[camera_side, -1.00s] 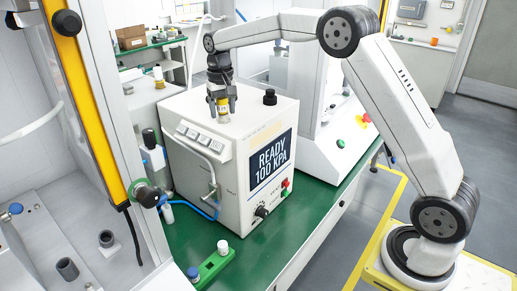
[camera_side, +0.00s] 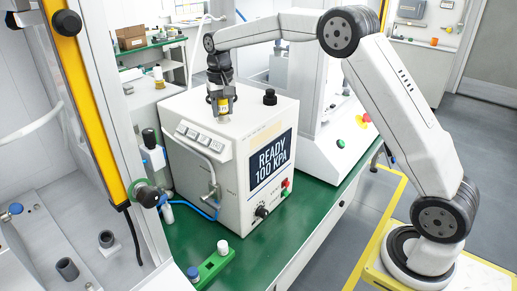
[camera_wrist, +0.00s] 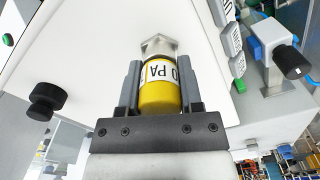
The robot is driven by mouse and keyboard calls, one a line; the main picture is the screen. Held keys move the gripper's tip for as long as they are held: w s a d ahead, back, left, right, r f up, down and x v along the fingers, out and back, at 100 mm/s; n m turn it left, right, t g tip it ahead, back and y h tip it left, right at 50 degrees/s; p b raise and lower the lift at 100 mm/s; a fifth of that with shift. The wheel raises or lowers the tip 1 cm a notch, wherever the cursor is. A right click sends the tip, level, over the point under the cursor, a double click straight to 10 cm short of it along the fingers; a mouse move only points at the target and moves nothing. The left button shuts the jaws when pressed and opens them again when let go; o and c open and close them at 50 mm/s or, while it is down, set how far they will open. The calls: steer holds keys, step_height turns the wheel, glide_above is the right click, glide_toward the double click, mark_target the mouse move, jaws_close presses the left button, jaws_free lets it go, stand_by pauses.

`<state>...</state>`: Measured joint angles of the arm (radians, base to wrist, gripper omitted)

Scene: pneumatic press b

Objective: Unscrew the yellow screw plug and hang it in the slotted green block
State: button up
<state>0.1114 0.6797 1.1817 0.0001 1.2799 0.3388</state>
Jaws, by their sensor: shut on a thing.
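The yellow screw plug (camera_wrist: 160,96) has a white label band with black letters. My gripper (camera_wrist: 160,80) is shut on it, one finger on each side. In the wrist view a silver hexagonal fitting (camera_wrist: 159,45) shows at the plug's far end, against the white housing; I cannot tell how far the thread is engaged. In the side view my gripper (camera_side: 222,112) points down over the top of the white press box (camera_side: 240,160), and the plug (camera_side: 223,103) shows between the fingers. The slotted green block (camera_side: 214,265) lies on the green bench at the front, with a white-topped and a blue-topped piece in it.
A black knob (camera_side: 269,97) stands on the box top, right of my gripper. White buttons (camera_side: 200,138) and a bent pipe (camera_side: 205,160) are at the left edge. A frame with a yellow post (camera_side: 88,110) stands at left. Bare green bench (camera_side: 285,225) lies in front.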

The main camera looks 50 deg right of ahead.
steer(key=shift+n, duration=0.5)
steer(key=shift+n, duration=0.8)
steer(key=shift+n, duration=0.9)
steer(key=shift+n, duration=1.1)
